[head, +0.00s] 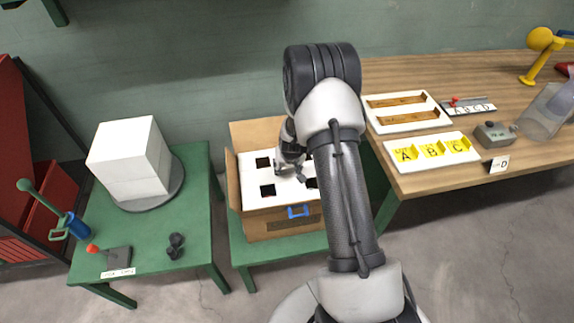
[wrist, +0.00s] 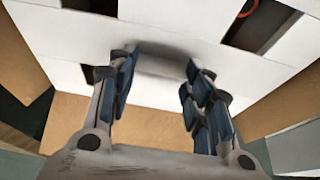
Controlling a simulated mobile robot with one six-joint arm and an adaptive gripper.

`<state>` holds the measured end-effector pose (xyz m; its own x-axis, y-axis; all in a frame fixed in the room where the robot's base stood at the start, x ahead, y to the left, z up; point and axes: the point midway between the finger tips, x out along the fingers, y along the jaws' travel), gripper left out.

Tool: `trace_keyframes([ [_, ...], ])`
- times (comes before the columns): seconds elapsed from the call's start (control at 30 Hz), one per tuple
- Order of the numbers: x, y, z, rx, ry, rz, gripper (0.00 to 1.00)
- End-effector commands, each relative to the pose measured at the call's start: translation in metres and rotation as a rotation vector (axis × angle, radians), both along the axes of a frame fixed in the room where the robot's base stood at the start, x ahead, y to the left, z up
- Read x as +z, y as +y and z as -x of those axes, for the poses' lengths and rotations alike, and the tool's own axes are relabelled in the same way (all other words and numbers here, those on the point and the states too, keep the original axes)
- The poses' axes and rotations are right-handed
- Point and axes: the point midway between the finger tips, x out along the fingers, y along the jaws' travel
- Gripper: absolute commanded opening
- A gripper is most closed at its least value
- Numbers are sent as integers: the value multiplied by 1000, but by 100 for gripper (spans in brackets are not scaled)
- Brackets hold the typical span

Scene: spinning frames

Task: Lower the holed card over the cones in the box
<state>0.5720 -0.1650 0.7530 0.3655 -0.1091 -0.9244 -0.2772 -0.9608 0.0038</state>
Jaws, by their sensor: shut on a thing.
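The white holed card (head: 249,190) with dark square holes lies across the mouth of the cardboard box (head: 256,228). My gripper (head: 291,168) is over the card, its jaws closed on a part of it; my arm hides the card's right side. In the wrist view, the fingers of my gripper (wrist: 160,82) stand on either side of a shaded white part of the card (wrist: 190,30). One hole shows a reddish curved edge inside. No cones can be clearly made out. I cannot tell how far the card is above the box's contents.
The box stands on a green bench (head: 300,246) with flaps folded outward. A green table (head: 205,185) at left holds white blocks (head: 130,165) on a grey disc. A wooden table (head: 440,85) at right holds a lettered tray (head: 432,150). My arm stands close to that table's left edge.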

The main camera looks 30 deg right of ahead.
Motion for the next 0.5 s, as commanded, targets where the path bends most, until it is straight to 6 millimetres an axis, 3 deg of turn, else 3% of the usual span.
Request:
trace_keyframes([
  [0.5,-19,0,0,1,0,-1,22],
])
